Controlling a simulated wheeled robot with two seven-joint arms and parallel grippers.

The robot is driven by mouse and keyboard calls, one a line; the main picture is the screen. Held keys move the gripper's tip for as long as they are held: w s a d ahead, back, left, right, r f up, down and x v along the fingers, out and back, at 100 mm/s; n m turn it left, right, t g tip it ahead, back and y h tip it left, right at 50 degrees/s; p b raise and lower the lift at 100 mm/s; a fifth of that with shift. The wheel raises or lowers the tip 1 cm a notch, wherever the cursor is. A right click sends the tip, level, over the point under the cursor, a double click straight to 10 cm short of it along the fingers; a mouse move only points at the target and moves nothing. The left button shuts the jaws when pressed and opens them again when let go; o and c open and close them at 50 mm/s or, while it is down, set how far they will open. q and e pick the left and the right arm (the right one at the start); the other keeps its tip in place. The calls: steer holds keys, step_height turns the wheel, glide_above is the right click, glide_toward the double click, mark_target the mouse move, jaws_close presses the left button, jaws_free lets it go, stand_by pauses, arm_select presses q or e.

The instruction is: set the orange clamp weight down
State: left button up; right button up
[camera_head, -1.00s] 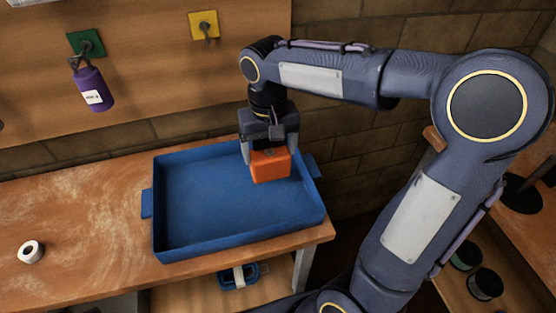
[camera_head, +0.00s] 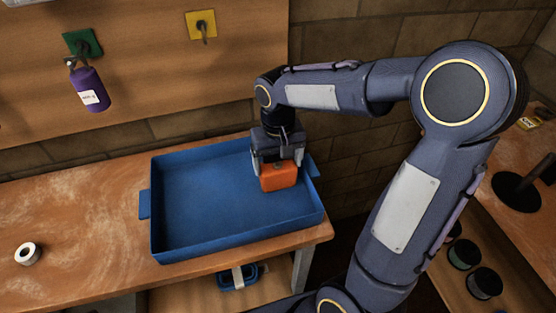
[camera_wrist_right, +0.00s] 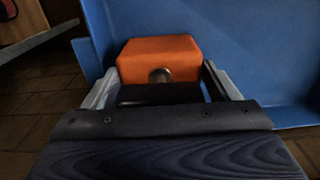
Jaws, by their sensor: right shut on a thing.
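The orange clamp weight (camera_head: 279,177) is a small orange block in the right part of the blue tray (camera_head: 200,222). My right gripper (camera_head: 277,168) is shut on it from above, with one finger on each side. In the right wrist view the orange clamp weight (camera_wrist_right: 158,58) sits between the two fingers, with a round metal part on its near face. The blue tray wall (camera_wrist_right: 262,55) is behind and beside it. I cannot tell whether the weight's underside touches the tray floor. My left gripper is not in view.
The tray stands on a wooden bench (camera_head: 80,215). A white tape roll (camera_head: 28,254) lies at the bench's left. A purple bottle (camera_head: 89,88) hangs from a green plate, beside a yellow hook plate (camera_head: 202,25). The tray's left and middle are empty.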

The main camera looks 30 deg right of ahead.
steer(key=o, duration=1.8)
steer(key=shift+f, duration=0.1)
step_height(320, 180, up, 12)
steer(key=shift+f+p, duration=0.1)
steer(key=shift+p, duration=0.55)
steer(key=shift+s+r, duration=0.25)
steer(key=s+a+f+t+y, duration=0.1)
steer(key=s+f+t, duration=0.1)
steer(key=s, duration=0.3)
steer(key=s+a+f+t+y, duration=0.1)
steer(key=s+a+f, duration=0.1)
steer(key=s, duration=0.4)
steer(key=s+a+f+n+t+y, duration=0.1)
steer(key=s+f+t, duration=0.1)
steer(key=s, duration=0.3)
steer(key=shift+s+a+f+t+y, duration=0.25)
steer(key=shift+s+f+t+y, duration=0.05)
steer(key=shift+f+y, duration=0.1)
